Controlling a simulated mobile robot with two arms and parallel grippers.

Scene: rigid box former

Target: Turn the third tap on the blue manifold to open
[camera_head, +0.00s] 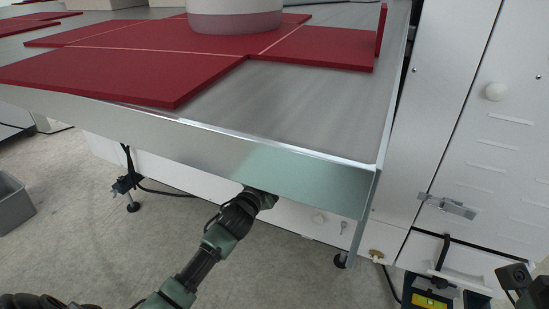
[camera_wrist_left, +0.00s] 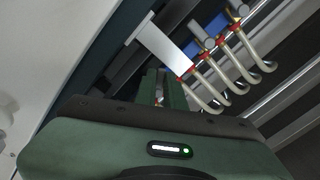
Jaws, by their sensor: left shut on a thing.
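In the left wrist view the blue manifold (camera_wrist_left: 209,32) lies beyond my left gripper, partly hidden. Several taps (camera_wrist_left: 208,43) with grey ends and red rings sit along it, with pale hooked hoses (camera_wrist_left: 238,68) leading off them. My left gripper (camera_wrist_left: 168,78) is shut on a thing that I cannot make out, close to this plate. In the head view my left gripper (camera_head: 264,197) reaches under the metal table's front edge, and the manifold is hidden there.
The metal table (camera_head: 290,110) with red panels (camera_head: 120,72) overhangs my left gripper. A white cabinet (camera_head: 480,130) stands at the right. A grey bin (camera_head: 10,205) is at the left. Table feet (camera_head: 341,260) and black cables (camera_head: 165,191) are below. The floor before the table is clear.

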